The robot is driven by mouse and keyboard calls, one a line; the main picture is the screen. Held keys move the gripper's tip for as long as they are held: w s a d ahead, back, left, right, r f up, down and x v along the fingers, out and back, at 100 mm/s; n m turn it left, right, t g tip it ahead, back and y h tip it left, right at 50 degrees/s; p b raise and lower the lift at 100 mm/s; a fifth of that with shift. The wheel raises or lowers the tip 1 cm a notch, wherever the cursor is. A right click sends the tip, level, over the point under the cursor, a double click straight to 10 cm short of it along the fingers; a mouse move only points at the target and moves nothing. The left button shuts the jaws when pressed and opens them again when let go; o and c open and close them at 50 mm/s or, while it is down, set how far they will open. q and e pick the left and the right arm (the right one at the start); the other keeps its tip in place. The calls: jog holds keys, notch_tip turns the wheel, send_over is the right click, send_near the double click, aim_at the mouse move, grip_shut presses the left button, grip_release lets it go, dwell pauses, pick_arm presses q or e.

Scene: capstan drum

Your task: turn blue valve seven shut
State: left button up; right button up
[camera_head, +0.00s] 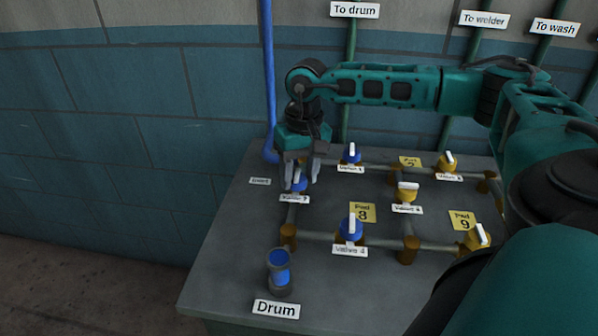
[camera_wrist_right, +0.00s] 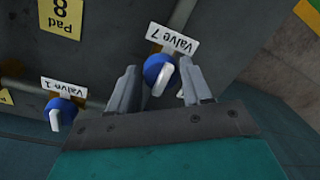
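Blue valve seven (camera_head: 299,186) sits on the pipework at the left of the bench, partly hidden by my right gripper in the head view. In the right wrist view its blue knob (camera_wrist_right: 153,66), white handle (camera_wrist_right: 162,80) and "Valve 7" label (camera_wrist_right: 172,38) show between and beyond the fingertips. My right gripper (camera_head: 301,180) points down over the valve; in its own wrist view the gripper (camera_wrist_right: 160,76) has its fingers apart, one on each side of the handle. I see no clear contact. My left gripper is not in view.
Blue valve one (camera_head: 351,154) is behind and right, blue valve four (camera_head: 351,228) in front and right. Yellow valves (camera_head: 407,192) stand further right. A drum gauge (camera_head: 279,270) stands at the front left. A blue pipe (camera_head: 268,80) rises behind.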

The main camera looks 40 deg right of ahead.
jog(key=c, duration=0.6)
jog(key=shift+c, duration=0.2)
jog(key=shift+m, duration=1)
jog(key=m+b, duration=0.1)
jog(key=m, duration=0.5)
jog(key=shift+a+t, duration=0.15)
jog(key=shift+t, duration=0.15)
jog(key=m+b, duration=0.1)
jog(key=m, duration=0.2)
jog(key=shift+w+h, duration=0.1)
jog(key=shift+h, duration=0.2)
jog(key=m, duration=0.2)
jog(key=shift+m, duration=0.4)
jog(key=shift+w+r+m+h, duration=0.1)
jog(key=shift+m+h, duration=0.2)
jog(key=shift+m, duration=1.8)
